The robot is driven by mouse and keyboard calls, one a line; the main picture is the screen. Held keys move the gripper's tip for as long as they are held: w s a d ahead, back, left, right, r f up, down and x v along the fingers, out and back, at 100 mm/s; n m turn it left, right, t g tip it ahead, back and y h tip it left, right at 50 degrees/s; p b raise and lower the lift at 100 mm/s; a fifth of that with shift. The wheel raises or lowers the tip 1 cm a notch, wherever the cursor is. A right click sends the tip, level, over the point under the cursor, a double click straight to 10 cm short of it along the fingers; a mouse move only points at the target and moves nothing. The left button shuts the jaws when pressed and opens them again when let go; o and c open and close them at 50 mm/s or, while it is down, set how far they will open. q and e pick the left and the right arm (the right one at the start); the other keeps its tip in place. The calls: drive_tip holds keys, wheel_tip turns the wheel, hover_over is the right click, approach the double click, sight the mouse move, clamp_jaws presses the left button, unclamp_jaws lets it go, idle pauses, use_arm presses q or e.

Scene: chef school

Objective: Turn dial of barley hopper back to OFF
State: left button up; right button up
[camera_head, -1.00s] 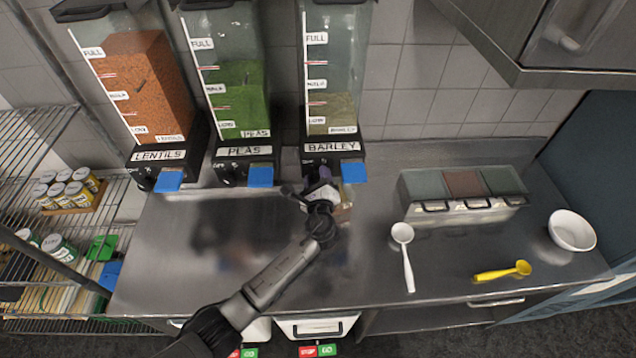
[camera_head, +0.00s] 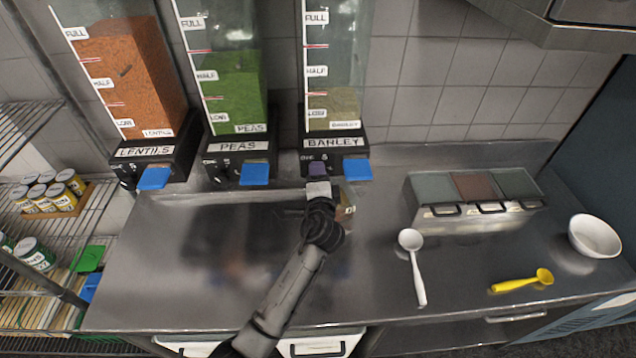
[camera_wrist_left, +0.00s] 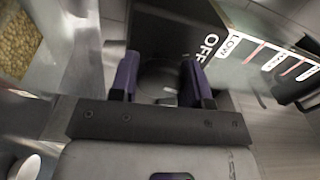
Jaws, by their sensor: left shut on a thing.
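The barley hopper (camera_head: 334,140) stands against the wall, right of the peas hopper, with grain near its LOW mark. Its black front panel carries a dial and a blue lever (camera_head: 357,170). My left gripper (camera_head: 318,170) is at this panel, just left of the blue lever, and covers the dial in the head view. In the left wrist view the purple fingers (camera_wrist_left: 160,80) are shut on the dark dial (camera_wrist_left: 158,76). The OFF marking (camera_wrist_left: 207,47) shows to the right of the fingers; the dial's pointer cannot be made out. My right gripper is not in view.
The peas hopper (camera_head: 238,147) and lentils hopper (camera_head: 146,152) stand to the left. A lidded container rack (camera_head: 470,218), white spoon (camera_head: 413,265), yellow scoop (camera_head: 522,282) and white bowl (camera_head: 594,238) are on the right of the counter. The counter's left half is clear.

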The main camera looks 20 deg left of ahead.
use_arm(q)
drive_tip(key=n+b, duration=0.2)
drive_tip(key=n, duration=0.1)
drive_tip(key=shift+f+n+b, duration=0.2)
drive_tip(key=shift+n+b, duration=0.1)
drive_tip(key=n+b, duration=0.2)
drive_tip(key=shift+n, duration=0.4)
drive_tip(key=shift+r+n+b, duration=0.1)
drive_tip(key=shift+n+b, duration=0.2)
drive_tip(key=shift+n, duration=0.3)
drive_tip(key=shift+r+n, duration=0.1)
drive_tip(key=shift+n, duration=0.2)
drive_tip(key=o, duration=0.9)
drive_tip(key=shift+o, duration=0.2)
